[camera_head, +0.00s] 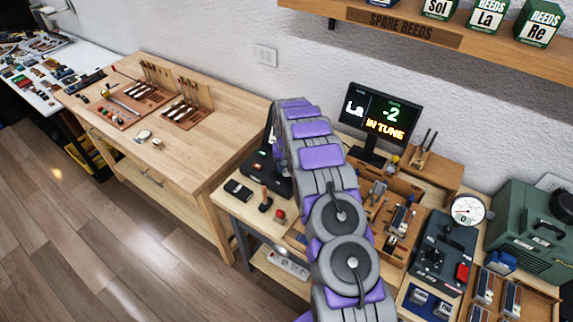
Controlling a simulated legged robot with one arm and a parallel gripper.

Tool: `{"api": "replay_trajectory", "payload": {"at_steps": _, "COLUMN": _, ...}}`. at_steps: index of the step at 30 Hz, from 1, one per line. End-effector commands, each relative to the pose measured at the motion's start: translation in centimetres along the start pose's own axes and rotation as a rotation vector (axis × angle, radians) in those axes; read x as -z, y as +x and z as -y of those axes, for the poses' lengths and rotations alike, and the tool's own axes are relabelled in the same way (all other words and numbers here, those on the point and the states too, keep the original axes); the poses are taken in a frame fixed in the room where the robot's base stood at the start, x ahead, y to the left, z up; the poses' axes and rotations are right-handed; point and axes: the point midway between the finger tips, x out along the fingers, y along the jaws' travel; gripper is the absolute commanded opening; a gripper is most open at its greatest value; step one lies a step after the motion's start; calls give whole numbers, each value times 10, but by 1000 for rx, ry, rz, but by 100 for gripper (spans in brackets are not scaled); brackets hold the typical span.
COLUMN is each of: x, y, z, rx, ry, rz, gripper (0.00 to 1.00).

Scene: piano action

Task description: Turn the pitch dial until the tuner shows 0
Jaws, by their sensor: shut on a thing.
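The tuner display (381,112) stands at the back of the bench and shows "La", a green "-2" and "IN TUNE" in orange. My purple and grey arm rises from the bottom and bends down at its far end. My gripper (272,141) shows only as a dark sliver beside the arm, low over a black device (262,168). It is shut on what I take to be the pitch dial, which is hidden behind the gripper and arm. The fingertips cannot be made out clearly.
A dark press with a round gauge (468,210) and a green case (530,230) stand at the right. Wooden trays with tools lie beside my arm. A wooden bench (215,150) stands at the left. A shelf (480,50) with reed boxes hangs above.

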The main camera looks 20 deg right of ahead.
Motion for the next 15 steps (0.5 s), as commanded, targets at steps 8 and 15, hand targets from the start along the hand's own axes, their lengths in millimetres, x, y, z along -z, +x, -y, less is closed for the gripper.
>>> {"api": "replay_trajectory", "payload": {"at_steps": 8, "x": 2, "y": -2, "z": 0, "rx": 0, "ry": -197, "rz": -7, "gripper": 10}}
{"api": "replay_trajectory", "payload": {"at_steps": 15, "x": 2, "y": -2, "z": 1, "rx": -1, "ry": -295, "rz": -7, "gripper": 10}}
